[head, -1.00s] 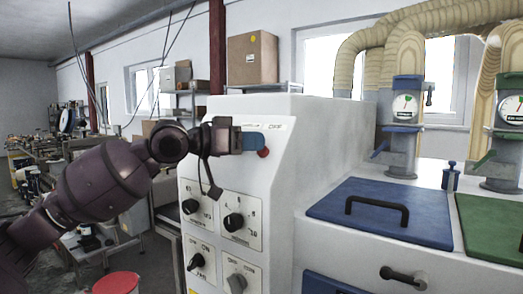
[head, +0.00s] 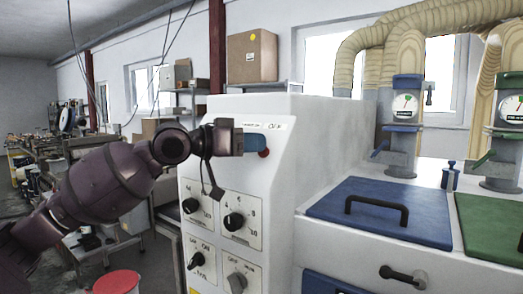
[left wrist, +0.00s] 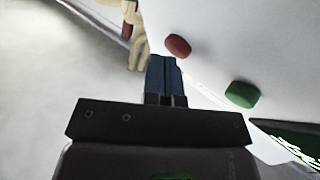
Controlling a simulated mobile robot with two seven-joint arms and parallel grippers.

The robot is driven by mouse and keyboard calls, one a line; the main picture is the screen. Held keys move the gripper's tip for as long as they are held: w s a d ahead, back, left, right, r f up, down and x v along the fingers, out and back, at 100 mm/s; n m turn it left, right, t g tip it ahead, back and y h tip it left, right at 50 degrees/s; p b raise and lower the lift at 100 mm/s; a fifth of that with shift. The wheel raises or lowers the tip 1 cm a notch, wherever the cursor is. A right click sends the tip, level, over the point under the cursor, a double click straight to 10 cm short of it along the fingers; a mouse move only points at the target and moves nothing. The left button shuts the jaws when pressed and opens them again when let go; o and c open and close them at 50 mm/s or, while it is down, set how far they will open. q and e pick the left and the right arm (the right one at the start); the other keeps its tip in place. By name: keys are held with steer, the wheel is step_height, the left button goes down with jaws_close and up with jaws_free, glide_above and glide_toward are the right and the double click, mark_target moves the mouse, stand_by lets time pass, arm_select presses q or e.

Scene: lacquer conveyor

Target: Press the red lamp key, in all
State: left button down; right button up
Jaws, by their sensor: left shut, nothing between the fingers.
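The red lamp key (head: 264,153) is a small round red button on the white face of the machine. In the head view it shows just below and beside the tips of my left gripper (head: 262,143). My left gripper's blue fingers are together with nothing between them. In the left wrist view the red key (left wrist: 178,46) lies just right of the fingertips (left wrist: 163,60), with a gap in the picture; whether they touch cannot be told. A green key (left wrist: 242,95) sits farther right on the same face. My right gripper is not in view.
The white machine cabinet (head: 330,140) has several black and grey knobs (head: 234,221) below the keys. To the right are a blue lid (head: 340,205), a green lid (head: 490,228) and pipes with gauges (head: 405,104). A red-topped bin (head: 117,283) stands low at left.

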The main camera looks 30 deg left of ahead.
arm_select(q)
steer(key=shift+s, duration=0.1)
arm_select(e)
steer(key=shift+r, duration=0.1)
arm_select(q)
steer(key=shift+s+r+p, duration=0.4)
steer(key=shift+s+r, duration=0.1)
steer(key=shift+s, duration=0.05)
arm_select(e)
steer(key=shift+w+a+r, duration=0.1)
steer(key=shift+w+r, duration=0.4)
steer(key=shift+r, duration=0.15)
arm_select(q)
steer(key=s+r, duration=0.1)
steer(key=s, duration=0.1)
steer(key=s+r+p, duration=0.1)
steer(key=s+r, duration=0.1)
steer(key=shift+a, duration=0.2)
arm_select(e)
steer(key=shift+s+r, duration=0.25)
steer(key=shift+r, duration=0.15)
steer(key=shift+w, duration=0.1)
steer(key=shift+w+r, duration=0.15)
